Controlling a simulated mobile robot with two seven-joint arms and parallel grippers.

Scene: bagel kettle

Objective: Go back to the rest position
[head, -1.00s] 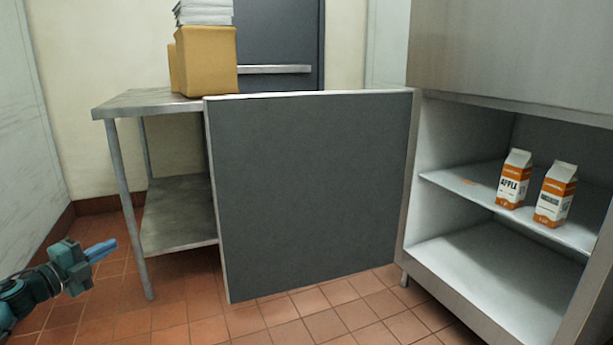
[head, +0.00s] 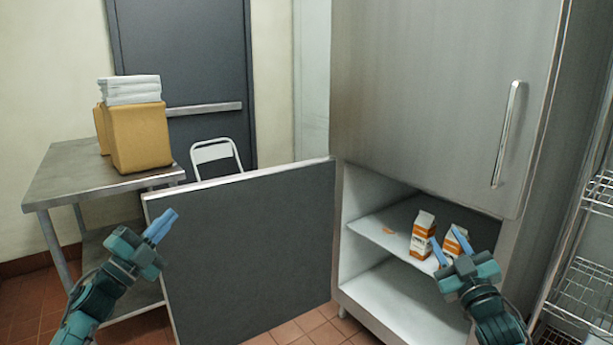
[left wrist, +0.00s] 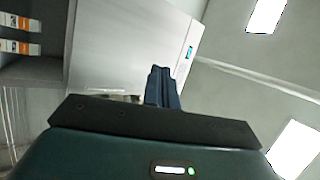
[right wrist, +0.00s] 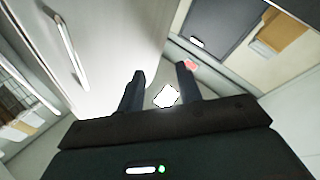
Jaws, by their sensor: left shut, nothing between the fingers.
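My left gripper (head: 161,227) is raised in front of the left edge of the open lower door. Its fingers are together and empty, as the left wrist view (left wrist: 163,87) also shows. My right gripper (head: 449,246) is raised at the right, in front of the cabinet opening. Its fingers are apart with nothing between them in the right wrist view (right wrist: 161,90). Two orange and white cartons, a left one (head: 422,234) and a right one (head: 451,244), stand upright on the cabinet shelf. My right gripper partly covers the right carton.
The grey lower door (head: 250,245) of the steel cabinet (head: 430,90) stands open, and the upper door is shut. A steel table (head: 65,180) at the left bears a yellow box (head: 140,137). A white chair (head: 216,152) stands behind the door. A wire rack (head: 585,285) is at the right.

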